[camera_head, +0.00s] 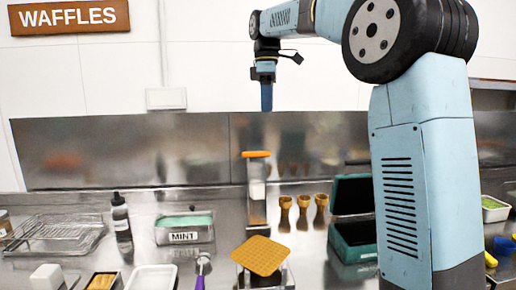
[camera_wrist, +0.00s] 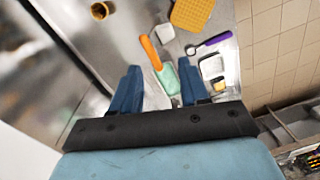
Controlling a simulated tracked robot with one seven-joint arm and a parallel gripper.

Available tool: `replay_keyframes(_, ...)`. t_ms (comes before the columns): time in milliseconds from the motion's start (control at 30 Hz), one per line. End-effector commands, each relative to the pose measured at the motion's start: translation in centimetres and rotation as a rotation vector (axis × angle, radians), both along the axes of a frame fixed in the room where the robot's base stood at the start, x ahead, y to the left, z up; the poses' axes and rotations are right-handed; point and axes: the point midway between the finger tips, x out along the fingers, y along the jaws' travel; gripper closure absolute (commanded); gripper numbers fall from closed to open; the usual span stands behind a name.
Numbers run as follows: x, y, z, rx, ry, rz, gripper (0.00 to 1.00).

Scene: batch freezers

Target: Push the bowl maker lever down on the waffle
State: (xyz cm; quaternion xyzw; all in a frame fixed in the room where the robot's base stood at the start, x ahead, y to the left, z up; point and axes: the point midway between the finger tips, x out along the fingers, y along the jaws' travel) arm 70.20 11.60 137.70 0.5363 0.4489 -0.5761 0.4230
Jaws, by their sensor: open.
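The bowl maker has a lever with an orange handle (camera_head: 256,154) at the top of an upright metal stand (camera_head: 257,212). The handle also shows in the wrist view (camera_wrist: 150,52), ahead of the fingers. The square golden waffle (camera_head: 261,255) lies low in front of the stand, over the bowl maker's base; it shows at the top of the wrist view (camera_wrist: 192,12). My gripper (camera_head: 267,97) hangs above the orange handle in the head view, apart from it. In the wrist view its two blue fingers (camera_wrist: 160,84) are spread, with nothing held between them.
Left of the stand are a MINT tub (camera_head: 184,234), a dark bottle (camera_head: 121,222), a wire rack (camera_head: 55,235) and a purple-handled scoop (camera_head: 202,268). Right are several cones (camera_head: 303,207) and an open dark green box (camera_head: 352,240). A steel backsplash (camera_head: 130,150) stands behind.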

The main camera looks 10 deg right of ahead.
Motion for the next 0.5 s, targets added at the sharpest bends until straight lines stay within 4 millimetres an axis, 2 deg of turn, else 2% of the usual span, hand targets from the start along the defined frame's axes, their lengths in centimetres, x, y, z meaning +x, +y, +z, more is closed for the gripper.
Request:
replay_keyframes(33,1.3,0.5,-0.1,0.005,0.02,0.045,0.55)
replay_keyframes(200,3.9,1.5,-0.1,0.022,0.078,0.171,0.55)
replay_keyframes(333,4.9,1.8,-0.2,0.031,0.101,0.225,0.55)
replay_keyframes(500,5.1,1.9,-0.6,0.035,0.111,0.247,0.55)
